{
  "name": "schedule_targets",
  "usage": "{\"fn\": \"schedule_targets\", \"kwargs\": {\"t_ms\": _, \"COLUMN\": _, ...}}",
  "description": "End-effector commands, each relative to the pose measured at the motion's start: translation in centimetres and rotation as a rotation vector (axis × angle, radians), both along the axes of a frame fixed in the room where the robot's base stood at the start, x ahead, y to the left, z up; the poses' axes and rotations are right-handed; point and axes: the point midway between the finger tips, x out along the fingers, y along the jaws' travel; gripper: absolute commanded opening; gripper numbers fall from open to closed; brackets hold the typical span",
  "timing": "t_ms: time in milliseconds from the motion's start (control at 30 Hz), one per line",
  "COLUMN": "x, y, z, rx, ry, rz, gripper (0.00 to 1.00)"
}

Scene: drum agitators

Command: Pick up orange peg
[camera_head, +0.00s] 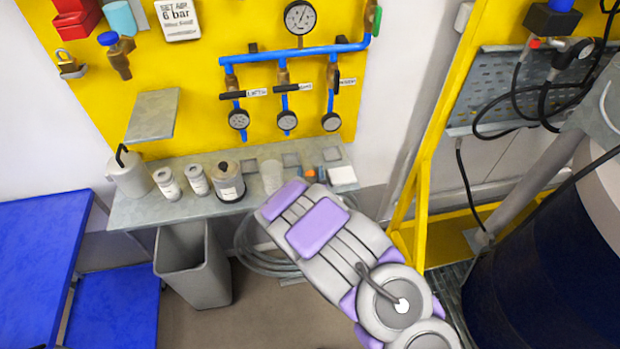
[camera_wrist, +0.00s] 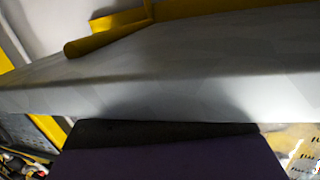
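A small orange peg (camera_head: 310,176) stands near the right end of the grey shelf (camera_head: 140,207) in the head view, beside a small blue item. My arm reaches up toward the shelf's front edge, and its far end lies just below and left of the peg. My gripper (camera_wrist: 165,130) shows in the wrist view only as a dark and purple part at the bottom, close to a pale grey slab edge. Its fingers cannot be made out, and no held object is visible. The orange peg cannot be identified in the wrist view.
Several jars, a dark-labelled can (camera_head: 228,182) and a clear cup (camera_head: 271,176) stand on the shelf left of the peg. A white block (camera_head: 342,175) is at its right. A grey bin (camera_head: 193,265) and coiled hose are below. A yellow post (camera_head: 423,170) rises at right.

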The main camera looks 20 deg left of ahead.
Motion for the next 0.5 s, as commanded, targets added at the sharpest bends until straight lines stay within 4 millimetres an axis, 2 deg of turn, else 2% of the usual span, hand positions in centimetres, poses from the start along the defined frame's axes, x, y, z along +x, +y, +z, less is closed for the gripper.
{"fn": "schedule_targets", "kwargs": {"t_ms": 33, "x": 0.00, "y": 0.01, "z": 0.00, "rx": 0.000, "ry": 0.000, "rz": 0.000, "gripper": 0.51}}
{"fn": "schedule_targets", "kwargs": {"t_ms": 400, "x": 0.00, "y": 0.01, "z": 0.02, "rx": 0.000, "ry": -0.001, "rz": 0.000, "gripper": 0.16}}
{"fn": "schedule_targets", "kwargs": {"t_ms": 500, "x": 0.00, "y": 0.01, "z": 0.02, "rx": 0.000, "ry": -0.001, "rz": 0.000, "gripper": 0.10}}
